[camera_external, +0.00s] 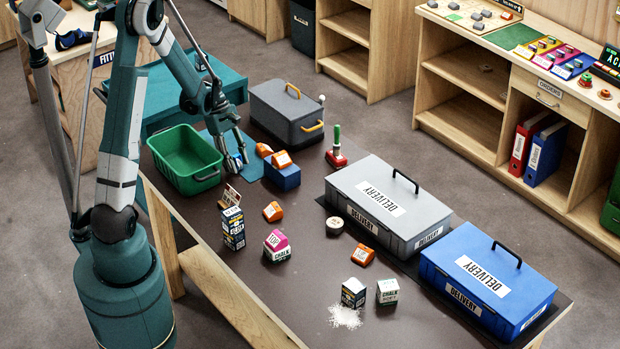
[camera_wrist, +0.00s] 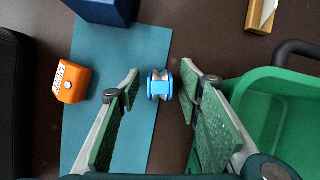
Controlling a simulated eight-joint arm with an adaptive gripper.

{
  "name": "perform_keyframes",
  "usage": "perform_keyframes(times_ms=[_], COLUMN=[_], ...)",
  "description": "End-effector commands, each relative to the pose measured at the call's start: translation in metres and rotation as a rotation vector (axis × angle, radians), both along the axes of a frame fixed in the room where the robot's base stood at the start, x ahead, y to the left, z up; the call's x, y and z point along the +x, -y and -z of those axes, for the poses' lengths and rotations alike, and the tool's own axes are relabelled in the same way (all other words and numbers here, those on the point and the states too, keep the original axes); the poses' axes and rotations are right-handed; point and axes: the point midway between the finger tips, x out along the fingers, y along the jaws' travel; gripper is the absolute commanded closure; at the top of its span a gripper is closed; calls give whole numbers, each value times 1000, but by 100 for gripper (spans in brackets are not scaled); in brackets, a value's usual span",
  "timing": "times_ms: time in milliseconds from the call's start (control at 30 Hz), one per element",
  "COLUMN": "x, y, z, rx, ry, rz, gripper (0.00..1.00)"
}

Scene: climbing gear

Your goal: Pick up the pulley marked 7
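My gripper (camera_external: 236,164) is open and points down over the teal mat, beside the green crate. In the wrist view its two green-padded fingers (camera_wrist: 160,82) stand apart. A small blue and silver roller-like piece (camera_wrist: 159,85), perhaps a pulley, shows in the gap between the fingertips, at the mat's edge; I see no grip on it. An orange piece with a white label (camera_wrist: 73,80) lies on the mat to the left. Other orange pieces are on the blue block (camera_external: 282,158) and on the table (camera_external: 273,211), (camera_external: 363,255). I cannot read a 7 on any piece.
The green crate (camera_external: 205,172) stands close to my gripper, left of it in the external view. A blue block (camera_external: 284,178) and a grey lidded box (camera_external: 298,130) are nearby.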

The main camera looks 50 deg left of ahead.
Motion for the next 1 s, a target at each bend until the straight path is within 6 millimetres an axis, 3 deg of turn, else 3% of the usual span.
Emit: perform_keyframes(times_ms=[367,600,1000], x=[0,0,0], y=[0,0,0], z=[0,0,-3], rx=[0,0,0], ry=[0,0,0], rz=[0,0,0], gripper=[64,94,94])
